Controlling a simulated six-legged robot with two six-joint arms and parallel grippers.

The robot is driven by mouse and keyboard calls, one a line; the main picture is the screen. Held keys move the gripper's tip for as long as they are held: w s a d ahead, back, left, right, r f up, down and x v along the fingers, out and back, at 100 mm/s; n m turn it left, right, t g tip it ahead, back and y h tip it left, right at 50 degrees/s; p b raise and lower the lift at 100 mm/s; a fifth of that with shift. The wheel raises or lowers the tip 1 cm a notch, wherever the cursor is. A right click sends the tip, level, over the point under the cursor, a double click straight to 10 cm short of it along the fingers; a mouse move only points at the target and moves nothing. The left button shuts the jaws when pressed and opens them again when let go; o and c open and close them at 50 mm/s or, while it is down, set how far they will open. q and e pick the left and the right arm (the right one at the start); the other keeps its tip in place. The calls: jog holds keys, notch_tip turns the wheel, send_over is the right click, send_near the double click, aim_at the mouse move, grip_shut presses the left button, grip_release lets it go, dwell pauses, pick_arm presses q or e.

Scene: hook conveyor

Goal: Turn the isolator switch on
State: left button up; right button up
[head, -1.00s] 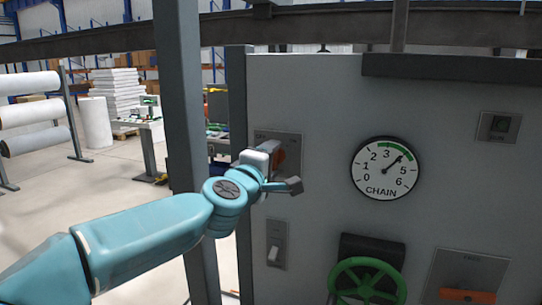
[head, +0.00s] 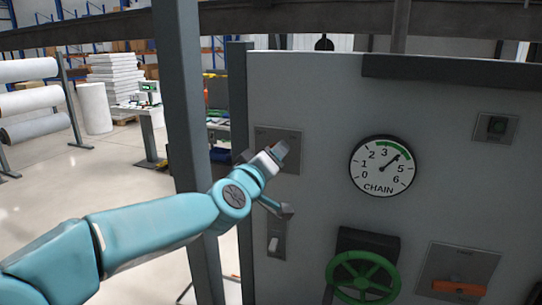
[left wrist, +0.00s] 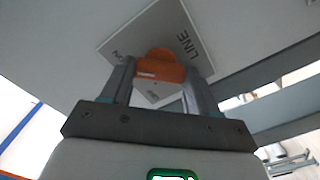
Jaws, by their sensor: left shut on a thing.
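The isolator switch has an orange handle (left wrist: 160,68) on a grey plate with the word LINE and what looks like ON at one corner. The plate (head: 290,136) is on the left of the grey panel in the head view. My left gripper (head: 281,150) is at this plate, with its fingers on both sides of the handle, shut on it. In the left wrist view the plate appears turned relative to the fingers. In the head view the gripper mostly hides the handle. My right gripper is not in view.
A CHAIN dial (head: 383,166) has its needle in the green band. A green handwheel (head: 362,277), a white rocker switch (head: 274,244), a second orange handle (head: 459,287) and a small dark lamp or button (head: 496,126) are on the panel.

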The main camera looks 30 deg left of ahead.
pick_arm(q)
jog(key=shift+f, duration=0.25)
jog(key=o, duration=0.9)
jog(key=shift+o, duration=0.8)
jog(key=shift+s+r, duration=0.15)
jog(key=shift+r, duration=0.05)
jog(key=v, duration=1.6)
jog(key=shift+s, duration=0.2)
jog(key=shift+w, duration=0.1)
